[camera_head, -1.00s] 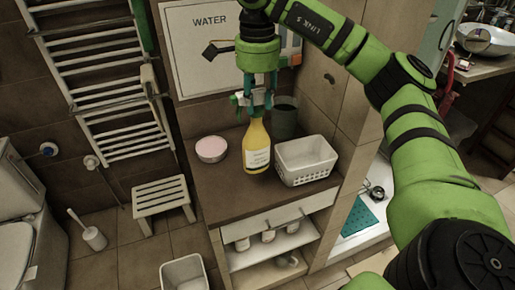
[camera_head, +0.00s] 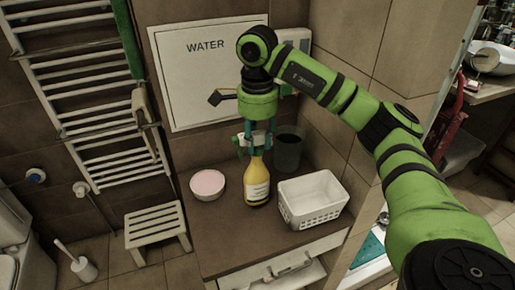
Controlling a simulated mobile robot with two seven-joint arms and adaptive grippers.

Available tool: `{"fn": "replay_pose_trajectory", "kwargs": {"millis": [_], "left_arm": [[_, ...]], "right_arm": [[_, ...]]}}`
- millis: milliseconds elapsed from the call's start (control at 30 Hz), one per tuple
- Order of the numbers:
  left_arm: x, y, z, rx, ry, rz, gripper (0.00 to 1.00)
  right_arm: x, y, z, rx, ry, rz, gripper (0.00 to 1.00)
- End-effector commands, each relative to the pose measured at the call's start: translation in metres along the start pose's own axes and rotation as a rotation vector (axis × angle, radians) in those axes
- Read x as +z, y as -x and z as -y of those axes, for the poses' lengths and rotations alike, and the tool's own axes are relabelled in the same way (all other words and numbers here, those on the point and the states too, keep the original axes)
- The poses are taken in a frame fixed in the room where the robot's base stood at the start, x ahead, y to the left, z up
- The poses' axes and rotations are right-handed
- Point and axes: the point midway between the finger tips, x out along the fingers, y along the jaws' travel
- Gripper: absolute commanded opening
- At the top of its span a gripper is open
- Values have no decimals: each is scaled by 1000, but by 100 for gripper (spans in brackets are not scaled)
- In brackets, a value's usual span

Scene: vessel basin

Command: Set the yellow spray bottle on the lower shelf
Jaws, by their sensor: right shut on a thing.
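The yellow spray bottle (camera_head: 257,181) is upright at the cabinet top, between a pink-filled bowl and a white basket. My right gripper (camera_head: 256,151) comes down from above and is shut on the bottle's neck and head, hiding its top. I cannot tell whether the bottle's base touches the cabinet top. The cabinet (camera_head: 220,240) has an open shelf space (camera_head: 312,275) below its drawer front, mostly cut off by the bottom of the picture. My left gripper does not show.
The bowl (camera_head: 208,184) stands close left of the bottle, the white basket (camera_head: 312,200) close right. A dark cup (camera_head: 287,150) is behind. A stool (camera_head: 156,229) and toilet brush (camera_head: 82,265) stand on the floor at left. A towel radiator (camera_head: 90,100) is on the wall.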

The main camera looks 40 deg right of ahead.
Motion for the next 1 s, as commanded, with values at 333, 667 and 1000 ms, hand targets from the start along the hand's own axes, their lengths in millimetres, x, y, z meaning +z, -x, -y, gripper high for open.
{"fn": "replay_pose_trajectory", "kwargs": {"millis": [333,667,1000], "left_arm": [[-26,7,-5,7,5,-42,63],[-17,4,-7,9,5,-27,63],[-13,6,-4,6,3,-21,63]], "right_arm": [[0,-26,0,-2,0,1,0],[0,-29,0,0,0,0,58],[0,-28,0,0,0,0,58]]}}
